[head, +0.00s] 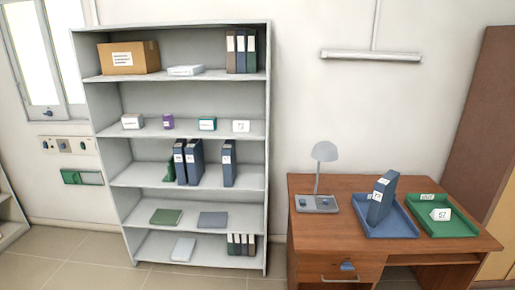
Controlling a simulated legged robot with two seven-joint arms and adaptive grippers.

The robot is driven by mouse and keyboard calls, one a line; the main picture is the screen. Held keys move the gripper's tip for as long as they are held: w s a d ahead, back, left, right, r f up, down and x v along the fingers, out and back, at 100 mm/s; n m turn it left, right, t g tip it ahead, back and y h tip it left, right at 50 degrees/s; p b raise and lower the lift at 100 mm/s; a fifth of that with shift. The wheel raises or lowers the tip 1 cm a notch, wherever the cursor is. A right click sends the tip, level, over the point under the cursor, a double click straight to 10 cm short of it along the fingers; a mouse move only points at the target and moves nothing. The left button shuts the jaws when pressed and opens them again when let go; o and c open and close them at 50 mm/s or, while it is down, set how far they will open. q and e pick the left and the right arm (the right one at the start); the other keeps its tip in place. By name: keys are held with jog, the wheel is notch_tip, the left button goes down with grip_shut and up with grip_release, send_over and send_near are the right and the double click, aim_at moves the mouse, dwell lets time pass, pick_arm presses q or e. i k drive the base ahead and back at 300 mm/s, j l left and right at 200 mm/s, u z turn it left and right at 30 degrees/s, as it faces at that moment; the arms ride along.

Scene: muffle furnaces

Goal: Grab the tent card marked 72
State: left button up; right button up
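A small white tent card (241,126) stands at the right end of the shelf's second level from the top. Its marking looks like 72, but it is too small to read surely. Another white tent card (440,214), marked with what looks like 57 or 67, stands in the green tray (462,229) on the desk. Neither of my grippers is in view.
The grey shelf unit (268,160) also holds small boxes, binders (194,162), books and a cardboard box (129,57). The wooden desk (305,232) at the right bears a lamp (324,152) and a blue tray (398,229) with a tilted binder (383,190). Tiled floor (112,276) shows below.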

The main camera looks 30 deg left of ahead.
aim_at(238, 126)
jog(key=i+j+u, duration=0.1)
jog(key=u, duration=0.3)
jog(key=i+j+u, duration=0.1)
jog(key=u, duration=0.35)
